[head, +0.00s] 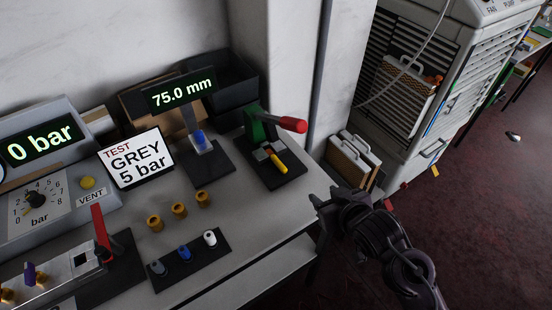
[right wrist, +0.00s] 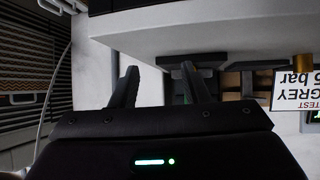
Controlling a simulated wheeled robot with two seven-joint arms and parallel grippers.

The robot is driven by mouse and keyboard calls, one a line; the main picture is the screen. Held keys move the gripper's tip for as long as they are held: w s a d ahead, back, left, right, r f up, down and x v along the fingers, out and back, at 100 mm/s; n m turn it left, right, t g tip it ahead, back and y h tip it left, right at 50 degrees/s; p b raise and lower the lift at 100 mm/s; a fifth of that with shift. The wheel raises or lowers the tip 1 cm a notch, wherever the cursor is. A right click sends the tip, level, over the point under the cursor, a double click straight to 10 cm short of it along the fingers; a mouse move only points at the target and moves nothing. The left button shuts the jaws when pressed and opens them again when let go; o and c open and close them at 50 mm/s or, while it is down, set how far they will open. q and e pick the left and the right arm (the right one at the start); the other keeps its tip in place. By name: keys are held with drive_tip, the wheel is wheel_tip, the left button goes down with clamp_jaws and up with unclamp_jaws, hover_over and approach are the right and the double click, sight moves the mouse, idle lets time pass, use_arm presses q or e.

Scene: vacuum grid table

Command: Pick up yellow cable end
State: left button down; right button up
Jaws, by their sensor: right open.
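A small yellow piece (head: 278,162), which looks like the yellow cable end, lies tilted on the black base (head: 284,176) of a green lever press (head: 259,127) with a red handle (head: 292,124). No cable is clearly visible on it. My right gripper (head: 322,203) is off the table's right edge, in front of and right of the press, apart from the yellow piece. In the right wrist view its two fingers (right wrist: 163,88) are spread with nothing between them. That view is upside down, and I cannot make out the yellow piece there. My left gripper is not in view.
The table (head: 235,226) holds a sign (head: 137,158), a 75.0 mm display gauge (head: 182,91), several brass fittings (head: 179,210), a rack of coloured plugs (head: 188,262) and a red-levered clamp (head: 102,235). A wall pillar (head: 285,60) stands behind the press. A grey cabinet (head: 412,110) stands right.

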sight(285, 170)
drive_tip(key=a+y, duration=0.1)
drive_tip(key=w+a+r+n+y, duration=0.1)
drive_tip(key=w+a, duration=0.1)
drive_tip(key=shift+w+a+r+t+y, duration=0.1)
drive_tip(key=shift+a+r+t+y, duration=0.15)
drive_tip(key=shift+t+y, duration=0.15)
drive_tip(key=shift+w+a+r+n+y, duration=0.1)
drive_tip(key=shift+w+a+n+y, duration=0.1)
drive_tip(key=shift+a, duration=0.15)
drive_tip(key=shift+w+a+r+n+y, duration=0.1)
drive_tip(key=shift+a+n+y, duration=0.1)
drive_tip(key=shift+a, duration=0.1)
drive_tip(key=p+x, duration=0.1)
drive_tip(key=x, duration=0.6)
drive_tip(key=shift+s+a+f, duration=0.1)
drive_tip(key=shift+a+f, duration=0.15)
clamp_jaws()
drive_tip(key=shift+s+r, duration=0.1)
